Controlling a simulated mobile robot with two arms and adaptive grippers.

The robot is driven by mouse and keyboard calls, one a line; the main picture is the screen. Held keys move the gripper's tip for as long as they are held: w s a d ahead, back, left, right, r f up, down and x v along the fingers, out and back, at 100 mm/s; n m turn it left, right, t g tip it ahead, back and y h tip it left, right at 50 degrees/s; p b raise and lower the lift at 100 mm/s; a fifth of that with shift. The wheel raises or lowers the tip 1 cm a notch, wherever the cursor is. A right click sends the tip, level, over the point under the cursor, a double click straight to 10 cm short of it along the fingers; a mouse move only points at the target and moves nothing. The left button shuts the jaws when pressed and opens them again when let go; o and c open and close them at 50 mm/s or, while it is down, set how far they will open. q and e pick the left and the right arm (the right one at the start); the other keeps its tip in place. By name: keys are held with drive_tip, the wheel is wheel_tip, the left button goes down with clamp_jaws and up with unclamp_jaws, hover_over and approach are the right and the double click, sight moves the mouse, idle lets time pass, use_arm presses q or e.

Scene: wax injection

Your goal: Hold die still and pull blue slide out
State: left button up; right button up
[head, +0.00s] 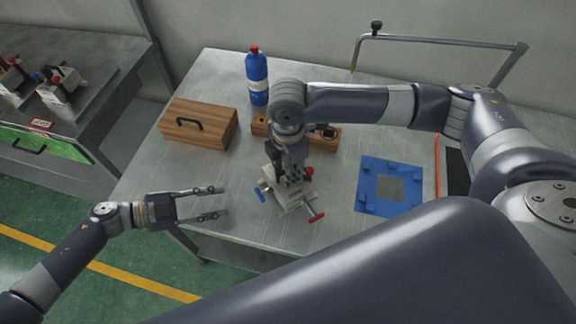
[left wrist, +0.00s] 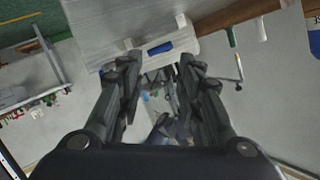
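The metal die (head: 291,197) stands on the steel table, near its front edge. The blue slide's handle (head: 260,195) sticks out on its left side, and a red handle (head: 317,217) sticks out at front right. My right gripper (head: 290,178) points down at the die's top from above; its fingers overlap the die, and I cannot tell whether they grip it. My left gripper (head: 212,203) is open and empty, left of the die and pointing toward it, apart from the blue handle. In the left wrist view, the blue handle (left wrist: 158,50) shows ahead between the open fingers (left wrist: 158,62).
A wooden box (head: 198,124) with a black handle and a blue bottle (head: 257,78) stand behind. A wooden block (head: 326,137) lies behind the die. A blue fixture plate (head: 389,187) lies to the right. A side bench (head: 90,85) stands at far left.

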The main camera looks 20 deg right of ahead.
clamp_jaws()
use_arm(q)
drive_tip(key=o, duration=0.6)
drive_tip(key=shift+d+r, duration=0.1)
drive_tip(key=shift+o, duration=0.8)
drive_tip(key=s+d+r+m+g+y, duration=0.2)
drive_tip(key=s+d+r+m+g, duration=0.1)
drive_tip(key=m, duration=0.7)
drive_tip(key=shift+s+d+r+g+y, duration=0.25)
drive_tip(key=shift+s+d+g+y, duration=0.05)
drive_tip(key=shift+s+d, duration=0.45)
drive_tip(key=m+t+y, duration=0.5)
drive_tip(key=m+y, duration=0.3)
drive_tip(key=m, duration=1)
approach(259, 194)
drive_tip(key=v, duration=0.4)
drive_tip(key=shift+m, duration=0.3)
drive_tip(key=x, duration=1.1)
drive_tip(key=shift+f, duration=0.35)
drive_tip(key=shift+c, duration=0.6)
